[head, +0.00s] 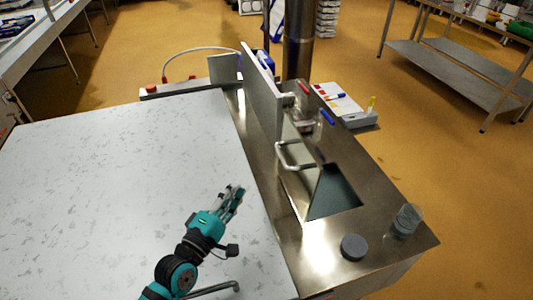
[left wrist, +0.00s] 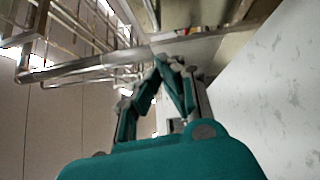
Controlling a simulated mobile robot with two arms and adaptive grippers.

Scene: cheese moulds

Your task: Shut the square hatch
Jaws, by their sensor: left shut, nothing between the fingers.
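The square hatch is in the steel counter right of the white surface in the head view. A pale bar handle (head: 289,160) is at the lid's upper left. My left gripper (head: 237,190) is shut and empty above the white surface, left of the hatch and apart from it. Its fingers also show in the left wrist view (left wrist: 168,65). My right gripper is out of view.
A grey upright panel (head: 262,95) stands behind the hatch. A grey round puck (head: 353,247) and a clear glass (head: 407,221) stand on the counter in front. Red and blue items (head: 327,117) lie behind the opening. The white surface (head: 110,180) is largely clear.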

